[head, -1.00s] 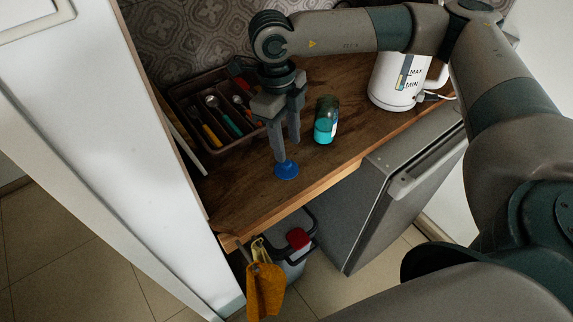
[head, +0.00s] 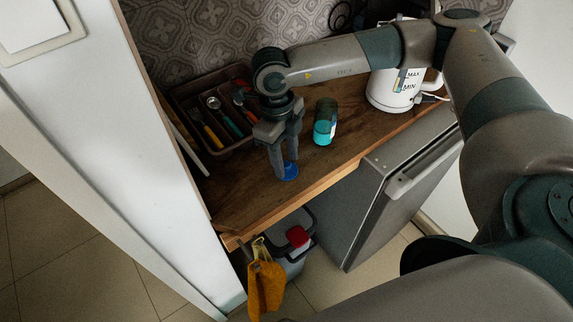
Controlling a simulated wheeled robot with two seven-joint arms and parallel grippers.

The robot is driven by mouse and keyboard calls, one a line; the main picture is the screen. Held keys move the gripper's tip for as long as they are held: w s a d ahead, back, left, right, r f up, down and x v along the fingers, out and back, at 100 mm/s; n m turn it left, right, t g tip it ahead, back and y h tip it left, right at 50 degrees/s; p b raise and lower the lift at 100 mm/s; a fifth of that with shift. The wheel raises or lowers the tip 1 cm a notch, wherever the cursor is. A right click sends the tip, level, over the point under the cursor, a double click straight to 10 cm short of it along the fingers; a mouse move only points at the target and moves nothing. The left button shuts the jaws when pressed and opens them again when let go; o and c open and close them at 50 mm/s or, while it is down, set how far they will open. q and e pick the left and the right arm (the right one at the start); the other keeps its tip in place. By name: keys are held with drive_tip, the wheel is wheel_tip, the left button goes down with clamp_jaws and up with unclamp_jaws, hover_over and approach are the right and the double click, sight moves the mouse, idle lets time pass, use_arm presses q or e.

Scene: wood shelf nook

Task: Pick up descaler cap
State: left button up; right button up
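The blue descaler cap (head: 290,174) lies on the wooden shelf near its front edge. My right gripper (head: 284,171) points down at it, with its fingertips low at the cap. One finger hides the cap's left part, and the other stands just behind it. The fingers are still spread with a gap between them, and I see no clear grip on the cap. My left gripper is not in view.
A bottle of teal liquid (head: 325,122) stands right of the gripper. A brown cutlery tray (head: 186,92) is at the back left, and a white kettle (head: 390,92) at the back right. A grey door (head: 375,195) stands below the shelf front.

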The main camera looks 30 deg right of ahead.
sight(288, 165)
idle(0.4)
clamp_jaws()
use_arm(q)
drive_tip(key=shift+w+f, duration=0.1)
use_arm(e)
drive_tip(key=shift+r, duration=0.1)
